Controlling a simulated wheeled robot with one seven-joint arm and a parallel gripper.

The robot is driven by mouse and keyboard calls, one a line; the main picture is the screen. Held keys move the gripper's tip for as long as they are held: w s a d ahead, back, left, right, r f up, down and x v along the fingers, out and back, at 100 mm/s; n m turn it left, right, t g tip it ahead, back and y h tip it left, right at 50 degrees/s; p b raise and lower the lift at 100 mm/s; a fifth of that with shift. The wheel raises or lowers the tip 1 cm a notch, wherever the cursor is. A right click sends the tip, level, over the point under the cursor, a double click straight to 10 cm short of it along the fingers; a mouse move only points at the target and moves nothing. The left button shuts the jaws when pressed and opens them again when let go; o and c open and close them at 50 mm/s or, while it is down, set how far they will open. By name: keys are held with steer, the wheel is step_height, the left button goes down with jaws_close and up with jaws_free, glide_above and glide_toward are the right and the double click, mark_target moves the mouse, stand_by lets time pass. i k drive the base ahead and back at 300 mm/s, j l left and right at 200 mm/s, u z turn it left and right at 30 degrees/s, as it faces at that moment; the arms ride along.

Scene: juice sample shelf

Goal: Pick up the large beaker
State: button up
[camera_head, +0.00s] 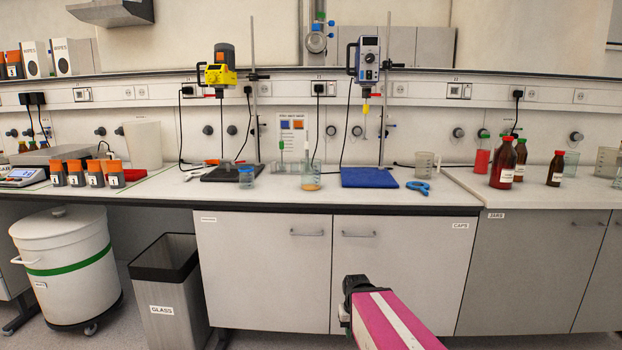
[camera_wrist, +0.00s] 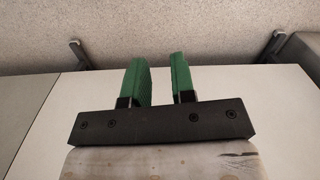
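Several beakers stand on the bench, and I cannot tell for sure which one is the large beaker. A tall clear beaker (camera_head: 311,176) with a little amber content and a stick-like item in it stands at the bench's middle. A small beaker (camera_head: 246,177) with blue content is to its left. A clear beaker (camera_head: 424,165) stands further right, and another (camera_head: 606,160) is at the far right. My gripper (camera_wrist: 163,62) has its two green fingers apart with nothing between them. In the head view it is low, in front of the cabinets, below the bench top and away from every beaker.
A blue clamp-like item (camera_head: 418,187) lies near the front edge. A glass bin (camera_head: 172,290) and white drum (camera_head: 65,262) stand on the floor.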

mark_target(310, 168)
steer(key=l+u, duration=0.15)
steer(key=l, duration=0.4)
steer(key=k+l+u, duration=0.2)
steer(key=l, duration=0.3)
steer(key=l+u, duration=0.15)
steer(key=l, duration=0.4)
steer(key=k, duration=0.05)
